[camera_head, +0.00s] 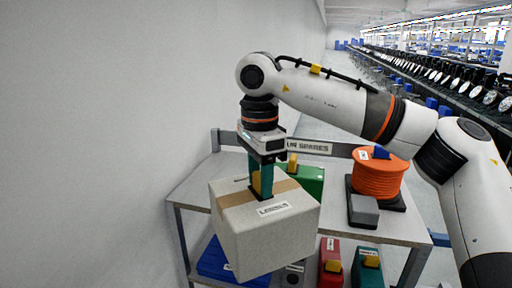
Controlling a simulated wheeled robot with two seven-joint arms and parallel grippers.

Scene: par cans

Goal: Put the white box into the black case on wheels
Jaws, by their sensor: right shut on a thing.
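The white box (272,238), with a tan tape strip and a printed label, hangs tilted in my right gripper (261,186). The gripper points down from above and is shut at the yellow piece on top of the box. The box overlaps the front edge of the table in the picture; I cannot tell its exact height, but it appears lifted. My left gripper is not in view. I see no black case on wheels in this view.
A grey table (400,225) holds a green case (308,178), an orange reel (378,178) and a grey block (363,210). Below are a blue bin (215,262), a red case (330,262) and a teal case (367,268). A plain wall (90,140) stands at left.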

